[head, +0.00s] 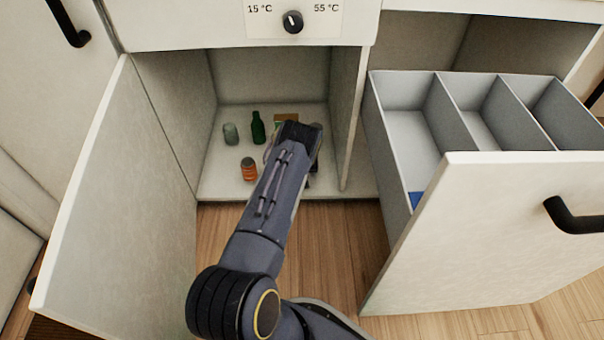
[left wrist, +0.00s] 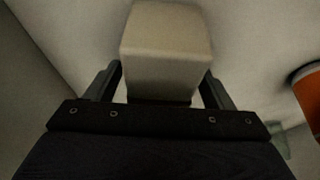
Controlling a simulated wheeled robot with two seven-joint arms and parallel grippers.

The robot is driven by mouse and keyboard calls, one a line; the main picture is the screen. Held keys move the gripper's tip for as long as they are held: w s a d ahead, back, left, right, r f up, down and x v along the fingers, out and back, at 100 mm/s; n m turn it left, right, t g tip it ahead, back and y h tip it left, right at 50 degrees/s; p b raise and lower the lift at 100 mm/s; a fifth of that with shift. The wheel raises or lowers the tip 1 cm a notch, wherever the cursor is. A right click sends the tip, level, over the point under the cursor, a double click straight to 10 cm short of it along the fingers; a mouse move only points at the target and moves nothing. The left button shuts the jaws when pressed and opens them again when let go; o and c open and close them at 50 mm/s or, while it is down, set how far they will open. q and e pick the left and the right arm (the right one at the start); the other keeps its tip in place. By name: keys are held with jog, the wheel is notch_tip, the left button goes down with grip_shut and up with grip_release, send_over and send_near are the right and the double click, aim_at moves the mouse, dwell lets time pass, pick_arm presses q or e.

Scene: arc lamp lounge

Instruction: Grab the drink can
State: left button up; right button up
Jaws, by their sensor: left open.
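My left gripper (head: 298,135) reaches into the open lower cabinet, and its wrist hides what lies below it in the head view. In the left wrist view the jaws (left wrist: 160,82) are open, with a pale beige block-like thing (left wrist: 165,45) between or just beyond the fingers. I cannot tell whether it touches them. No thing is clearly recognisable as the drink can. An orange cylinder with a dark top (head: 249,170) stands left of the gripper near the cabinet's front edge. My right gripper is not in view.
A green bottle (head: 258,128) and a greenish glass jar (head: 230,134) stand deeper in the cabinet. A yellowish-brown thing (head: 287,117) is partly hidden behind my wrist. The open door (head: 105,200) bounds the left; a pulled-out drawer with grey compartments (head: 408,130) bounds the right.

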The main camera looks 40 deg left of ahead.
pick_arm(q)
jog(key=shift+c, duration=0.2)
jog(key=c, duration=1.1)
jog(key=shift+r, duration=0.1)
jog(key=shift+r+p, duration=0.35)
jog(key=shift+p, duration=0.35)
notch_tip(320, 180, up, 3)
jog(key=shift+w+f+p, duration=0.1)
jog(key=shift+p, duration=0.5)
jog(key=d+r+p, duration=0.1)
jog(key=r, duration=0.1)
jog(key=s+d+r+p, duration=0.1)
jog(key=r, duration=0.1)
jog(key=s+d+r+p, duration=0.1)
jog(key=d, duration=0.1)
jog(key=shift+r+p, duration=0.4)
jog(key=shift+s+d+r+p, duration=0.6)
jog(key=shift+s+d+r, duration=0.15)
jog(key=shift+d, duration=0.65)
jog(key=shift+s+d+r+p, duration=0.6)
jog(key=shift+s+d, duration=0.3)
jog(key=shift+d, duration=0.45)
jog(key=shift+s+d+r+p, duration=0.55)
jog(key=shift+s+d+r, duration=0.2)
jog(key=shift+d, duration=0.65)
